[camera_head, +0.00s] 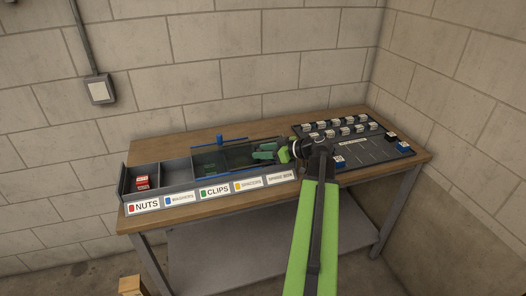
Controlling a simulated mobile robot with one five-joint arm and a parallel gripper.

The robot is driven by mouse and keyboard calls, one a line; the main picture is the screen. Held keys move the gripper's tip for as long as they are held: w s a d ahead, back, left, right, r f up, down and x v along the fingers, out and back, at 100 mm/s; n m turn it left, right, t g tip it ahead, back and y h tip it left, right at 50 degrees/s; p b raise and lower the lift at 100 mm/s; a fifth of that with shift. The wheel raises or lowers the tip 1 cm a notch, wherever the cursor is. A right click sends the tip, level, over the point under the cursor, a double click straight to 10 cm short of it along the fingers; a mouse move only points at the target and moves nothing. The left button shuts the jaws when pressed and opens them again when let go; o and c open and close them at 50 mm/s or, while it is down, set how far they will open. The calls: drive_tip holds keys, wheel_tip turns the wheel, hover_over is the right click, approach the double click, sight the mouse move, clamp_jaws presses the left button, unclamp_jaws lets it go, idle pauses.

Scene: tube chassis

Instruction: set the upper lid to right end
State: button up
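A dark organizer box (124,182) with a row of compartments stands on the left of the bench. Dark, see-through lid panels with blue edges (211,162) cover its middle compartments; I cannot clearly separate an upper lid from a lower one. A blue handle (219,138) stands up at the rear edge, left of my gripper. My gripper (262,151) is over the right part of the box, its green fingers pointing left. It is too small to tell whether it is open or touches a lid.
Front labels include NUTS (142,207) and CLIPS (215,191). A red item (142,183) lies in the leftmost compartment. A dark board (372,150) with rows of small white-topped blocks lies at right. The wall is close behind the bench (190,212).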

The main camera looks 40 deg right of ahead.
drive_tip(key=shift+w+a, duration=0.1)
drive_tip(key=shift+a, duration=0.25)
drive_tip(key=shift+s+d+r, duration=0.1)
drive_tip(key=shift+s+r, duration=0.2)
drive_tip(key=shift+s, duration=0.05)
drive_tip(key=p+v, duration=0.6)
drive_tip(key=v, duration=1)
drive_tip(key=shift+s+d+p, duration=0.15)
drive_tip(key=shift+s+p, duration=0.1)
drive_tip(key=shift+p, duration=0.1)
drive_tip(key=shift+r, duration=0.1)
